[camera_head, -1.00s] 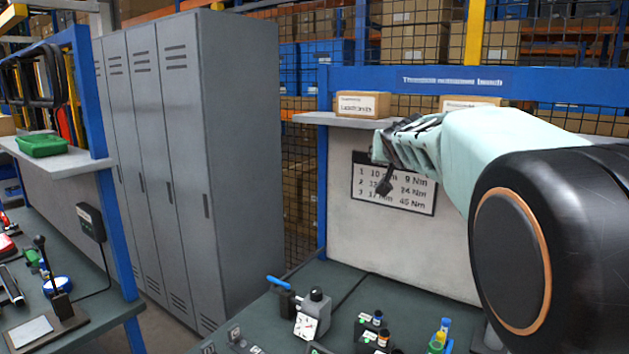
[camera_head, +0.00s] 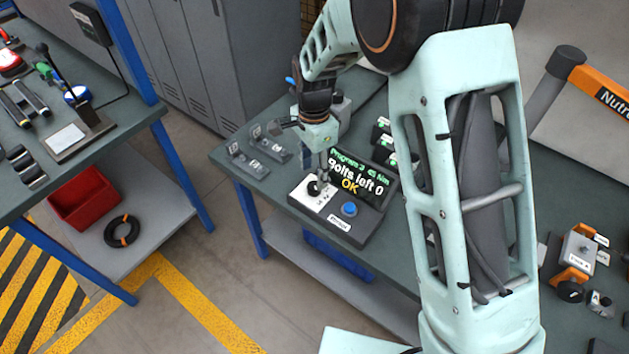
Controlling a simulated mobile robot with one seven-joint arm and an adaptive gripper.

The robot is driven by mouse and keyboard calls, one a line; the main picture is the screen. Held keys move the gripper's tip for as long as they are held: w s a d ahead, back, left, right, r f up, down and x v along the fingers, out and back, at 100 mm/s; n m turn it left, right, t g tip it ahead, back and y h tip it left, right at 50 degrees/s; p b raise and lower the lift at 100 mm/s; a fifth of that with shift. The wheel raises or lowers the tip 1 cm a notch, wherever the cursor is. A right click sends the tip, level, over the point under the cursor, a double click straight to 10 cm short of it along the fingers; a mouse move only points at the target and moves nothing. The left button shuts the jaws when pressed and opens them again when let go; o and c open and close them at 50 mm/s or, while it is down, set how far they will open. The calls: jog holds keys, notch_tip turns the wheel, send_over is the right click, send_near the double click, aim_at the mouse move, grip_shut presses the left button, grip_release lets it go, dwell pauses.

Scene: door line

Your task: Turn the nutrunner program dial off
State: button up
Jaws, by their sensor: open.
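The nutrunner controller stands on the green bench in the middle. Its tilted screen (camera_head: 358,180) shows a program line with 45 Nm, "Bolts left 0" and "OK". The small black program dial (camera_head: 314,187) sits on a white plate (camera_head: 309,198) on the left of the controller's sloped front. My gripper (camera_head: 321,178) is open and points down, with its fingertips right at the dial. I cannot tell whether they touch it. The gripper partly hides the dial and its markings, so the dial's setting cannot be read.
A blue button (camera_head: 349,209) is right of the dial, close to my gripper. Small sockets on stands (camera_head: 258,150) are left of the controller, and small dark boxes (camera_head: 383,133) are behind it. An orange-labelled nutrunner arm (camera_head: 600,85) is at the right. A floor gap separates the left bench (camera_head: 110,160).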

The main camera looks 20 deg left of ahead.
aim_at(314, 185)
notch_tip(314, 185, down, 6)
jog(key=shift+w+r, duration=0.1)
jog(key=shift+c, duration=0.4)
jog(key=c, duration=1.1)
jog(key=n+b, duration=0.2)
jog(key=n, duration=0.3)
jog(key=shift+n+b, duration=0.3)
jog(key=shift+b, duration=0.1)
jog(key=n+b, duration=0.2)
jog(key=n, duration=1)
jog(key=shift+n+b, duration=0.35)
jog(key=shift+n, duration=0.05)
jog(key=n, duration=0.5)
jog(key=shift+n, duration=0.3)
